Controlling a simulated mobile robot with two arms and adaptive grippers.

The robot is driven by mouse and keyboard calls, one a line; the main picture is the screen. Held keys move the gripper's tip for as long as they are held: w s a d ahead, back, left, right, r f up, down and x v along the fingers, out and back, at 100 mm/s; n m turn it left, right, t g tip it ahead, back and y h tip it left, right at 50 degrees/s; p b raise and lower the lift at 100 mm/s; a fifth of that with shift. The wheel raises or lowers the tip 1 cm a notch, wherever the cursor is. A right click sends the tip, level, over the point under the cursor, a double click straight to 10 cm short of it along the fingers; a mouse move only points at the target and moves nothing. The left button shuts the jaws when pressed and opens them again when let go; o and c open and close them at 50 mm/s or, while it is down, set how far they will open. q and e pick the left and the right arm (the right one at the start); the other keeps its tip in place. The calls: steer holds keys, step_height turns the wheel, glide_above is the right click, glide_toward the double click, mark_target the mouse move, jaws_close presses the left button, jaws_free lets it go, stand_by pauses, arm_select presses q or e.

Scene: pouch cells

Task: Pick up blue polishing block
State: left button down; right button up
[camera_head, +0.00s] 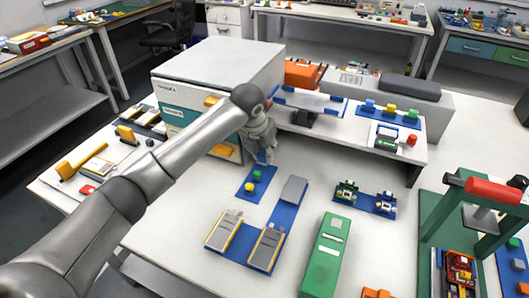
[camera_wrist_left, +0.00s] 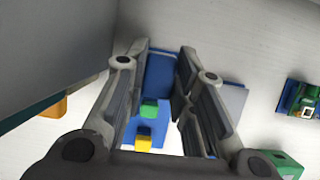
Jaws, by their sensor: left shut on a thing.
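My left gripper (camera_head: 264,155) reaches down over the white table beside the large white and teal machine. In the left wrist view my left gripper (camera_wrist_left: 165,75) has its two fingers on either side of a blue block (camera_wrist_left: 160,70), shut on it. Below it is a small blue mat (camera_head: 245,192) with a green block (camera_head: 257,175) and a yellow block (camera_head: 249,187). The green block (camera_wrist_left: 149,108) and yellow block (camera_wrist_left: 143,144) also show between the fingers in the wrist view. In the head view the fingers mostly hide the blue block. My right gripper is not in view.
The machine (camera_head: 215,70) stands close behind my left gripper. A raised shelf (camera_head: 345,135) is to its right. A blue tray (camera_head: 263,262) with grey plates and a green box (camera_head: 325,255) lie in front. A green press frame (camera_head: 455,205) stands at the right.

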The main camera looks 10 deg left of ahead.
arm_select(q)
steer(key=s+a+r+p, duration=0.4)
steer(key=s+r+p, duration=0.2)
steer(key=s+r, duration=0.3)
steer(key=s, duration=0.4)
steer(key=shift+r, duration=0.1)
